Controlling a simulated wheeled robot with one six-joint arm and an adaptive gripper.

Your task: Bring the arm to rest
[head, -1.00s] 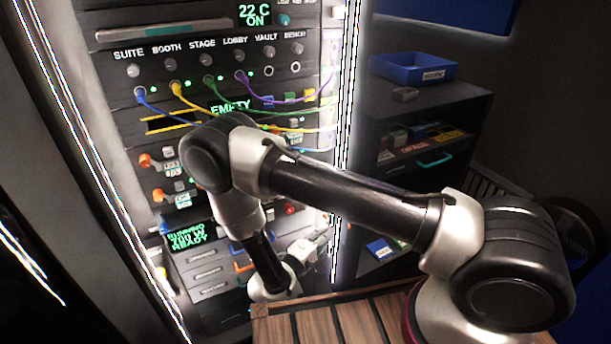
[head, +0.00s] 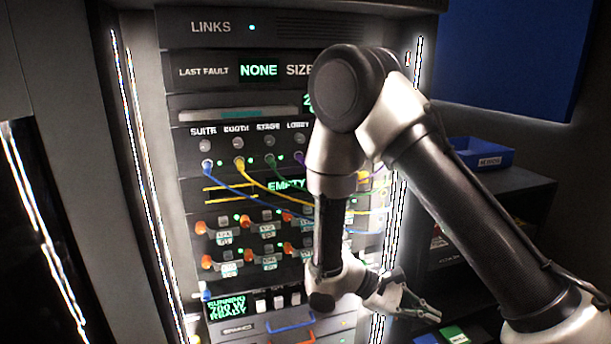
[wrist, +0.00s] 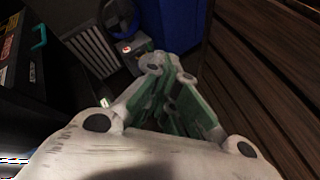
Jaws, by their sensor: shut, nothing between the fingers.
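My gripper (head: 428,312) is at the lower middle right in the head view, in front of the rack's right edge and pointing right. It holds nothing. In the wrist view my gripper (wrist: 178,72) shows its fingers with green inner faces coming together at the tips. My arm is folded, with its elbow high in front of the rack and the forearm hanging down. The rack panel (head: 215,70) stands behind it, partly hidden by the arm. Its screens read "NONE" and "RUNNING 700 W READY".
Blue, yellow and green cables (head: 225,180) loop across the rack front close behind my forearm. A dark cabinet with a blue bin (head: 480,155) on top stands at the right. In the wrist view, wooden slats (wrist: 265,80) lie at the right, with a blue container (wrist: 170,25) beyond the fingertips.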

